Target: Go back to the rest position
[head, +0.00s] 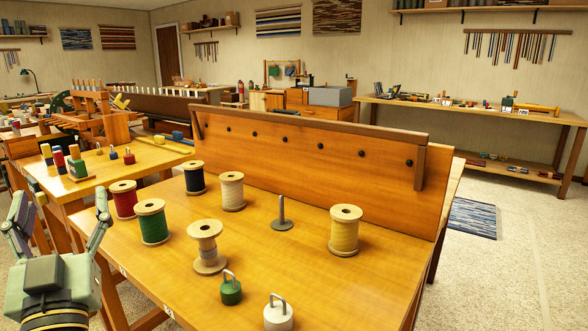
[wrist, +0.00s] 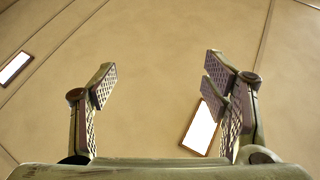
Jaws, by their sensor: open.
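My gripper (head: 61,210) is at the lower left of the head view, beside the left edge of the wooden table (head: 330,262). Its fingers point up and stand wide apart, with nothing between them. In the wrist view the open fingers (wrist: 162,82) show against a plain beige ceiling with bright light panels. No object shows close to the fingers there.
On the table stand several thread spools, including green (head: 152,222) and yellow (head: 344,230), an upright grey peg (head: 282,212), and green (head: 231,290) and white (head: 277,313) weights with handles. A wooden back panel (head: 310,165) rises behind. Another cluttered table (head: 105,170) stands left.

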